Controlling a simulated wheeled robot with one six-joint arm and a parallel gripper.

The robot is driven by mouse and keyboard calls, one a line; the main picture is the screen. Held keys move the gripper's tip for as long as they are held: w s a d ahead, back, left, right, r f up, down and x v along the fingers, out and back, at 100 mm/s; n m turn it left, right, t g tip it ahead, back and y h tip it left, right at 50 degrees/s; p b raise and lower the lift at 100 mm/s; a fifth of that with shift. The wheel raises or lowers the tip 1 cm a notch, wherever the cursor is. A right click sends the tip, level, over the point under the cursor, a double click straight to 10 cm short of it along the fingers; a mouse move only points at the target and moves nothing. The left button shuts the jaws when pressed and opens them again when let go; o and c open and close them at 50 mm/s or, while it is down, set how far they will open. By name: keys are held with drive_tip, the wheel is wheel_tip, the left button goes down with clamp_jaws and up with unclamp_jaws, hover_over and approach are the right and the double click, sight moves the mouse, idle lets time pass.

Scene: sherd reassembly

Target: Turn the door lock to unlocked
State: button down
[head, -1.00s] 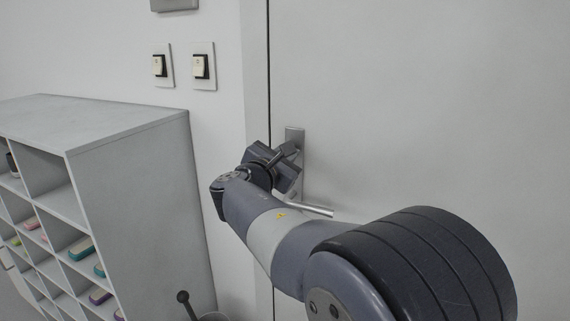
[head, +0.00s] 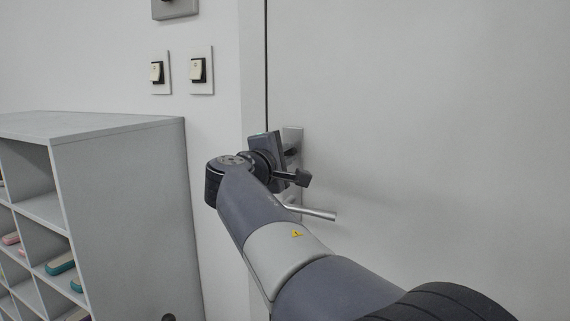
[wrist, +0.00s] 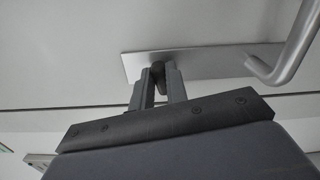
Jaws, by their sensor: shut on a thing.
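The door lock's dark thumb-turn (wrist: 158,72) shows in the wrist view on the silver lock plate (wrist: 205,62). My gripper (wrist: 158,88) has its two fingers on either side of the thumb-turn, shut on it. In the head view my gripper (head: 288,158) is at the lock plate (head: 293,135), and the thumb-turn is mostly hidden by the gripper. The bent silver door handle (head: 318,213) sits below the gripper, apart from it. The handle also shows at the right of the wrist view (wrist: 290,50).
The pale door (head: 420,110) fills the right side. Two light switches (head: 200,70) are on the wall left of the door edge. A grey cubby shelf (head: 130,200) with shoes stands at the left, close to my arm.

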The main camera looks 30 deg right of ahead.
drive_tip(key=shift+w+r+m+b, duration=0.1)
drive_tip(key=shift+r+m+b, duration=0.1)
drive_tip(key=shift+m+b, duration=0.8)
drive_tip(key=shift+r+m, duration=0.15)
drive_tip(key=shift+m, duration=0.15)
drive_tip(key=c, duration=1.4)
unclamp_jaws()
drive_tip(key=shift+a+f, duration=0.1)
drive_tip(key=shift+f, duration=0.1)
drive_tip(key=v, duration=1.1)
drive_tip(key=shift+p, duration=0.45)
drive_tip(key=b+x, duration=0.1)
drive_tip(key=x, duration=1)
drive_tip(key=shift+f, duration=0.1)
